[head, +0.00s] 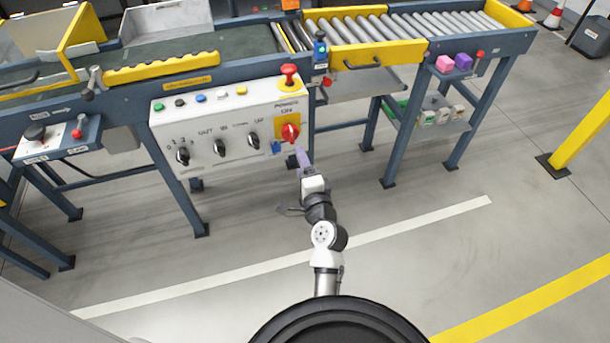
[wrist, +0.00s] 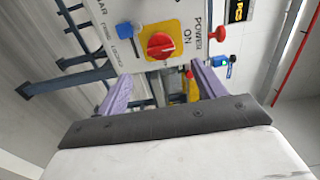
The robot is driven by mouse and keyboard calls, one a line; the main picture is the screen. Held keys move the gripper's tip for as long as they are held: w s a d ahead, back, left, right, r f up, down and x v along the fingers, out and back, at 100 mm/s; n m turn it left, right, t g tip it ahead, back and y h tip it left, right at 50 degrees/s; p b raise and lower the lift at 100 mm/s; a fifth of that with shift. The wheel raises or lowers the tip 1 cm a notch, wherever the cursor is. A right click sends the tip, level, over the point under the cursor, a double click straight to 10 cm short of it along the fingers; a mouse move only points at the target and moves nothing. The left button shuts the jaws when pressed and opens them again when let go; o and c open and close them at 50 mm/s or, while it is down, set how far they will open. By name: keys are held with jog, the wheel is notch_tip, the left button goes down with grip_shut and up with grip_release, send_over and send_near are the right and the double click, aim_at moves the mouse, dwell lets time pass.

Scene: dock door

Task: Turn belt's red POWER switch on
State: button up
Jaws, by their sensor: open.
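The red POWER switch (head: 290,132) is a rotary knob on a yellow plate at the lower right of the white control panel (head: 225,112). In the wrist view the red knob (wrist: 160,45) sits on its yellow plate, with the words POWER and ON beside it. My gripper (head: 300,157) is just below and in front of the switch in the head view. In the wrist view its two purple fingers (wrist: 160,85) are spread apart, with the knob beyond them and roughly between them. They are empty and do not visibly touch the knob.
A red mushroom button (head: 289,75) sits above the switch. A blue piece (head: 276,147) is just left below the switch, and black selector knobs (head: 219,147) line the panel. The conveyor (head: 235,60) runs behind.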

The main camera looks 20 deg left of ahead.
jog(key=shift+v, duration=1.25)
